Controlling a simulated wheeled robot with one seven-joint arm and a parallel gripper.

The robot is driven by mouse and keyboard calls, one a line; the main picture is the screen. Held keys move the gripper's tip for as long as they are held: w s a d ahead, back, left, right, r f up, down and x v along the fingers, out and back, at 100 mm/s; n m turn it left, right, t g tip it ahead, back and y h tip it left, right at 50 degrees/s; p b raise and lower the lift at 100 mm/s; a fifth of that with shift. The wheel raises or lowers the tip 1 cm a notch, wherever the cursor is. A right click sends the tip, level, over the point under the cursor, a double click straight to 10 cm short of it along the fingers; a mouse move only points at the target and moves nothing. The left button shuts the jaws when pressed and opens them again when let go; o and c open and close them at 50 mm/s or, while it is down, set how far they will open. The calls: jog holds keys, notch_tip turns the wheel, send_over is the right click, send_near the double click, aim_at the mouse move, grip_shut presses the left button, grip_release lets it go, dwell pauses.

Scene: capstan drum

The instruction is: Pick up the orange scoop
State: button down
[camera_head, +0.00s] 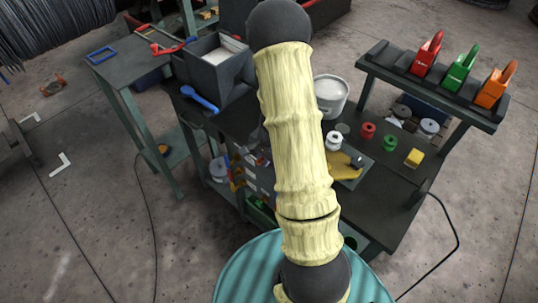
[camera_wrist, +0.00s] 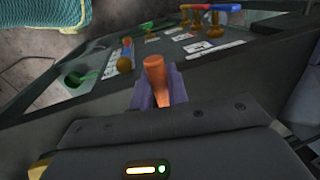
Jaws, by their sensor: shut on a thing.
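In the wrist view, the orange scoop (camera_wrist: 154,72) shows as a rounded orange handle-like piece between my fingers. My gripper (camera_wrist: 158,88), with purple-grey fingers, is shut on it. The rest of the scoop is hidden, so I cannot tell whether it touches anything below. In the head view my arm covers my gripper and the scoop.
A blue scoop (camera_head: 200,99) lies beside a grey bin (camera_head: 216,66). A white bucket (camera_head: 331,93) and several spools stand on the dark bench. Red, green and orange (camera_head: 495,85) looped-handle items stand on the raised shelf (camera_head: 428,94).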

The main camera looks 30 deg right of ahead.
notch_tip(320, 180, up, 10)
jog(key=p, duration=0.3)
jog(key=shift+f, duration=0.2)
jog(key=c, duration=2)
grip_release()
grip_shut()
notch_tip(320, 180, up, 7)
jog(key=p, duration=0.6)
